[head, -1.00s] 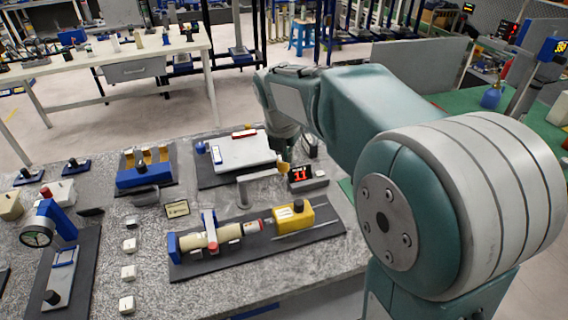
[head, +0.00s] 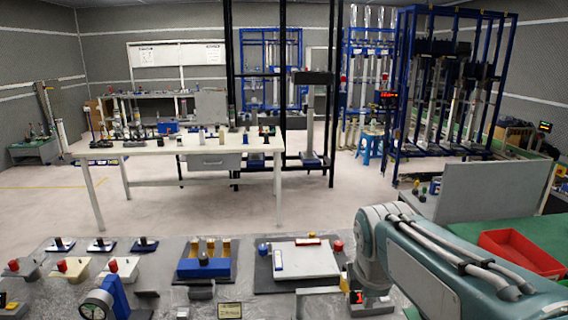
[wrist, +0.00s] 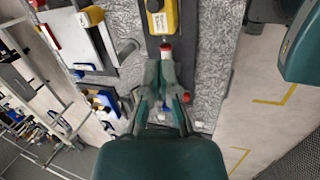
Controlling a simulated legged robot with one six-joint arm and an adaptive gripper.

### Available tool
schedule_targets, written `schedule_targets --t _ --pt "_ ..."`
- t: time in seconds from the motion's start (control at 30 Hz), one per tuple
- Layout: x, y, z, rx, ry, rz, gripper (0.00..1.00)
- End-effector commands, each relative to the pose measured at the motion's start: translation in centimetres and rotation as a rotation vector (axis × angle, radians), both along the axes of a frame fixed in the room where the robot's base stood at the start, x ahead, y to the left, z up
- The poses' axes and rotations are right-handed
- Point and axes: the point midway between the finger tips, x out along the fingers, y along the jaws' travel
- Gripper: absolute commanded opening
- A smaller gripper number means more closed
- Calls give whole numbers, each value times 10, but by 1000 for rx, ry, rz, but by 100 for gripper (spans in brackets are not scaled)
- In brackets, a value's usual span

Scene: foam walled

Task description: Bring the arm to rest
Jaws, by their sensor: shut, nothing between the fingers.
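My arm (head: 440,265) reaches in from the right in the head view, its bent part over the right end of the grey bench (head: 262,306). My gripper is not clearly visible there. In the wrist view my gripper (wrist: 160,66) shows with its dark green fingers close together, holding nothing. It is over the bench, near a yellow block (wrist: 161,17) with a red-tipped part (wrist: 166,48) in front of it. Whether the fingers touch that part cannot be told.
A white board (head: 304,260) and a blue fixture (head: 204,265) stand on the bench. A dial gauge (head: 97,304) is at the left. A red tray (head: 520,252) lies on a green surface at right. Open floor lies behind the bench, before a white table (head: 130,148).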

Motion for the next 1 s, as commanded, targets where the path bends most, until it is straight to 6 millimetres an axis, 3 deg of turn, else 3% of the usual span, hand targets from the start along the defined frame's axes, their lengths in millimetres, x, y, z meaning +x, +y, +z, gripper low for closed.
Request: schedule_targets --t 0.27,0.6,0.8,1.0 --pt "-64 -2 3 238 -118 -567 0" --pt "-129 -1 -13 563 -211 -1226 0" --pt "-144 0 -20 660 -224 -1412 0" --pt "-145 0 -21 667 -223 -1429 0"
